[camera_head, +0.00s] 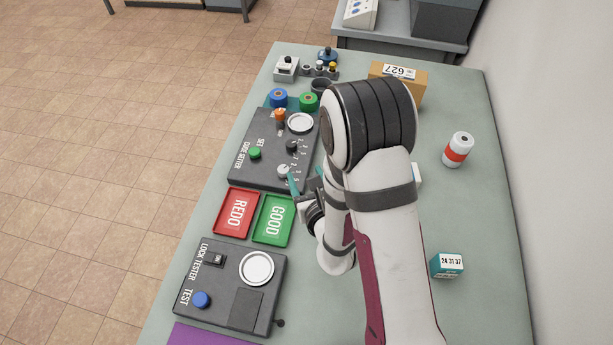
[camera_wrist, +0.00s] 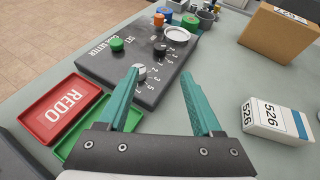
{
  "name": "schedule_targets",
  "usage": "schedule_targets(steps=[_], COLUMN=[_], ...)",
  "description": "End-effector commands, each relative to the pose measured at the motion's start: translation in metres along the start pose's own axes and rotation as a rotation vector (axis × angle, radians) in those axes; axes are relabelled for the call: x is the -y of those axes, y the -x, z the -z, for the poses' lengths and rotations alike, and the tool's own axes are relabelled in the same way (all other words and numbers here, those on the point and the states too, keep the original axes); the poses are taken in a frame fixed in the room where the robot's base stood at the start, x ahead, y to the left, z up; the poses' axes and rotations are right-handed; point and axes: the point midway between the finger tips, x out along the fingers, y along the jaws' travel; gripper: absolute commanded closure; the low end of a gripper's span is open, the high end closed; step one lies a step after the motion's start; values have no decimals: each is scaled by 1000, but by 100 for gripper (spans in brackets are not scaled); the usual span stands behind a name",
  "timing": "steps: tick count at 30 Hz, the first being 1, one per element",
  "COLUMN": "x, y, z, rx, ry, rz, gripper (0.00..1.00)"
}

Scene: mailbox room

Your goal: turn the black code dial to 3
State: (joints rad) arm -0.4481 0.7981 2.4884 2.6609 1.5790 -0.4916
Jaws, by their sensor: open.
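The code setter (camera_head: 243,172) is a dark grey panel on the table, with its dials along the right side. The black code dial (camera_head: 291,146) sits below the white round plate, with small digits beside it. In the wrist view the black dial (camera_wrist: 160,49) shows beyond my fingertips; its pointer setting is too small to read. A light grey dial (camera_wrist: 139,72) sits nearer, right by my left fingertip; contact cannot be told. My gripper (camera_wrist: 161,76) has two teal fingers spread apart with nothing between them. In the head view my gripper (camera_head: 306,179) is by the panel's lower right corner, partly hidden.
A green button (camera_head: 255,153) and an orange knob (camera_head: 280,116) are on the panel. Red REDO (camera_head: 235,213) and green GOOD (camera_head: 273,220) trays lie in front. A lock tester (camera_head: 228,303) is nearer. A white box (camera_wrist: 275,122) and a cardboard box (camera_wrist: 280,35) stand right.

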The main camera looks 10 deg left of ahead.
Motion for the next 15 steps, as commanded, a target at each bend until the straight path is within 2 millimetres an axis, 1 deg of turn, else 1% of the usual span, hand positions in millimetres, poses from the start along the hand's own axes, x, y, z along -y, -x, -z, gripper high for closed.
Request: schedule_targets(steps=[3, 10, 11, 13, 15], x=[0, 1, 3, 14, 29], y=[6, 5, 3, -4, -8], z=[0, 0, -1, -4, -6], rx=[-1, 0, 1, 6, 9], ry=[0, 0, -1, 2, 25], rz=[0, -2, -11, -70, -151], gripper=[34, 34, 34, 34, 34])
